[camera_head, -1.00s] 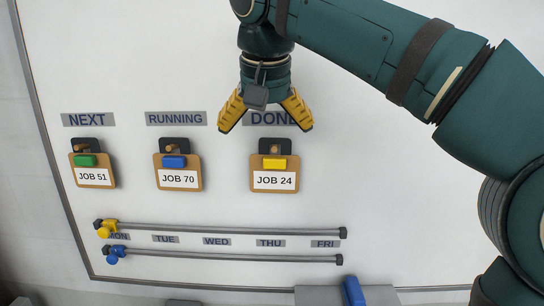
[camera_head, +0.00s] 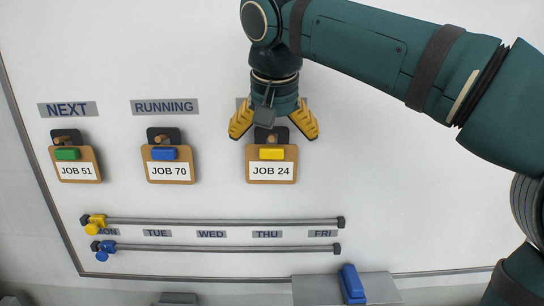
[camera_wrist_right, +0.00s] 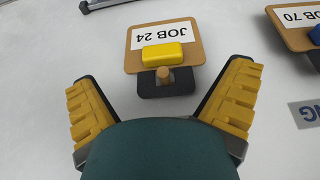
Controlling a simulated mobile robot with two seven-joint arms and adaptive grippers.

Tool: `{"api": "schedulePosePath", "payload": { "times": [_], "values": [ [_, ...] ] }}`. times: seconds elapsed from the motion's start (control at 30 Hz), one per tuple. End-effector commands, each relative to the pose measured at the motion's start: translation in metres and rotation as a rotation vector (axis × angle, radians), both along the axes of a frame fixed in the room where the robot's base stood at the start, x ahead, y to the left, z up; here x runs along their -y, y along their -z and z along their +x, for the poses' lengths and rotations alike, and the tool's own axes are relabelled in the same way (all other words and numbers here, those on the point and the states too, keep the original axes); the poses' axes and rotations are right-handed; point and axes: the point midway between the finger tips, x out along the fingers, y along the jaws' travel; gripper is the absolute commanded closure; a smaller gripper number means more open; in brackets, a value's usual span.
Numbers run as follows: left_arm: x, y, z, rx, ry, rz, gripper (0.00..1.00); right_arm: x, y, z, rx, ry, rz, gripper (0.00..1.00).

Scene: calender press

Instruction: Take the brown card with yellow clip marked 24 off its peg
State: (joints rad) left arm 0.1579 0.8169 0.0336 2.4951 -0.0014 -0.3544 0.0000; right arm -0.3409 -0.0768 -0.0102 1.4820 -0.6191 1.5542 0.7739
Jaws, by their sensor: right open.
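The brown card marked JOB 24 (camera_head: 270,172), with a yellow clip (camera_head: 271,154), hangs on a peg on a dark plate (camera_head: 271,135) under the covered DONE label. My right gripper (camera_head: 273,135) is open just above the card, its yellow fingers on either side of the dark plate. In the right wrist view, the card (camera_wrist_right: 163,36), yellow clip (camera_wrist_right: 163,52) and wooden peg (camera_wrist_right: 164,75) show upside down between and beyond the open fingers (camera_wrist_right: 163,100). Nothing is held. My left gripper is not in view.
Cards JOB 51 (camera_head: 76,172) with a green clip and JOB 70 (camera_head: 170,171) with a blue clip hang to the left. Two rails (camera_head: 215,222) with yellow and blue sliders run below. A grey ledge (camera_head: 320,290) holds a blue block (camera_head: 353,284).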

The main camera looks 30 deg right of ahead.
Motion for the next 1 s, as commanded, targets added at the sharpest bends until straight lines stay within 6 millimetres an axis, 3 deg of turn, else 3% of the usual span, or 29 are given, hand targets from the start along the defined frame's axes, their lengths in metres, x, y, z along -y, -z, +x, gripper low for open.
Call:
{"api": "schedulePosePath", "payload": {
  "times": [0.3,0.57,0.6,0.67,0.8,0.83,1.0],
  "values": [
    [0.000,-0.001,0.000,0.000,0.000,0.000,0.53,0.006,0.038,0.014,-0.002,0.000,0.000,0.00],
    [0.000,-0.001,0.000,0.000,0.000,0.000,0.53,0.007,0.042,0.016,-0.001,0.000,0.000,0.00],
    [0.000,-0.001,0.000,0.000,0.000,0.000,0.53,0.007,0.042,0.016,-0.001,0.000,0.000,0.04],
    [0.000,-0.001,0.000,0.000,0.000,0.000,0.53,0.007,0.042,0.016,-0.001,0.000,0.000,0.25],
    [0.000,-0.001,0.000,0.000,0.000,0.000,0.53,0.007,0.042,0.016,-0.001,0.000,0.000,0.74],
    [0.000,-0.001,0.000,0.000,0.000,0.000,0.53,0.007,0.042,0.016,-0.001,0.000,0.000,0.80],
    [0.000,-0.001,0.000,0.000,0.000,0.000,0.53,0.007,0.042,0.016,-0.001,0.000,0.000,0.80]
  ]
}}
